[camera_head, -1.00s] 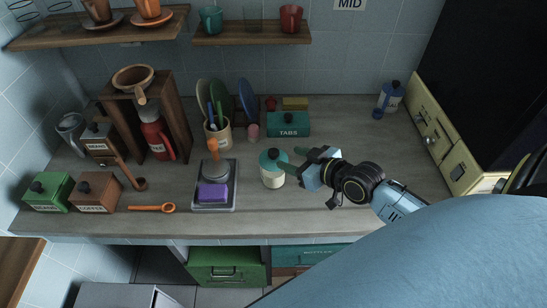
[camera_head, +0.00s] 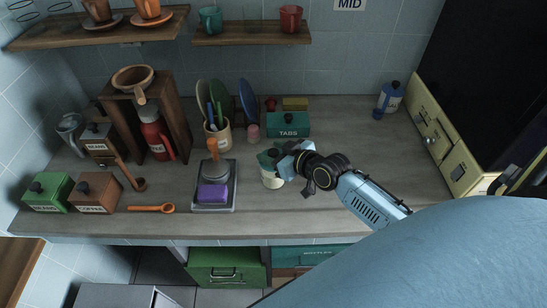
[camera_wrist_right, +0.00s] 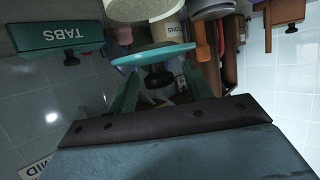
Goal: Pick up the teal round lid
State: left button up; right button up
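My left gripper is not in view.
The teal TABS box (camera_head: 289,126) stands behind the jar. A scale (camera_head: 213,205) with a purple block stands to its left, and a utensil crock (camera_head: 217,135) behind left. The counter (camera_head: 330,220) is clear at front right.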

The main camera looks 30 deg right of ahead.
jog(key=c, duration=1)
jog(key=shift+o, duration=0.2)
jog(key=shift+r, duration=0.15)
